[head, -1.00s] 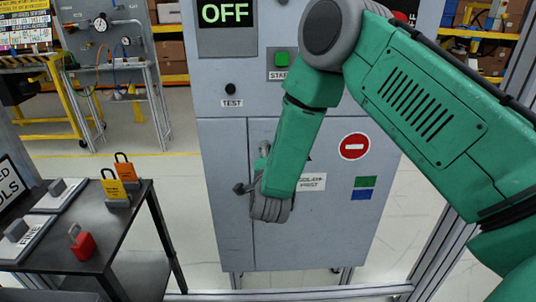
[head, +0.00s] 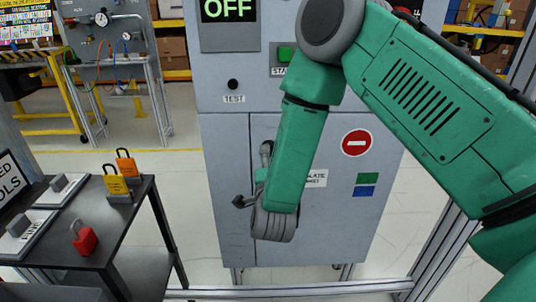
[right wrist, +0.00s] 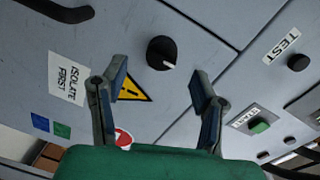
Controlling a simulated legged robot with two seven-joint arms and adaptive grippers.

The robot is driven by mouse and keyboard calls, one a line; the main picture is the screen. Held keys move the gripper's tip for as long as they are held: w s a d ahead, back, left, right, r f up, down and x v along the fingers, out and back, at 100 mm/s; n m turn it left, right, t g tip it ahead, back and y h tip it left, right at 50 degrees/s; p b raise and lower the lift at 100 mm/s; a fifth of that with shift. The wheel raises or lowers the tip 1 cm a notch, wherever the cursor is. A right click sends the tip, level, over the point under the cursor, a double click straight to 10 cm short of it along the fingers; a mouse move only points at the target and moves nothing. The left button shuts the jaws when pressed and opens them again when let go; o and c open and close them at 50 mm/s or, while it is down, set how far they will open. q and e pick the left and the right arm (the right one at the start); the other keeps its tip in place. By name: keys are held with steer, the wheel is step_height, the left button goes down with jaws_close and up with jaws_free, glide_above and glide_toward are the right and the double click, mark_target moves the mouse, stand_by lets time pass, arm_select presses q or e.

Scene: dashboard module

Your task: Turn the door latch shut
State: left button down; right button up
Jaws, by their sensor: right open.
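The door latch, a round black knob (right wrist: 161,53) with a white pointer mark, shows on the grey cabinet door in the right wrist view. Its mark points to the lower right of that picture. My right gripper (right wrist: 158,88) is open, its two fingers apart on either side of the knob in that picture, with nothing held. I cannot tell whether the fingertips touch the door. In the head view my right gripper (head: 254,176) is in front of the cabinet door (head: 320,225), and my green arm hides the knob. My left gripper is not in view.
The cabinet carries a TEST button (head: 233,84), a green START button (head: 286,54) and an OFF display (head: 229,9). A black table (head: 130,215) with padlocks stands at left. A dark curved handle (right wrist: 60,10) shows in the right wrist view.

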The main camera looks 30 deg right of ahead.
steer(key=v, duration=0.6)
steer(key=shift+a, duration=0.35)
steer(key=shift+d, duration=0.1)
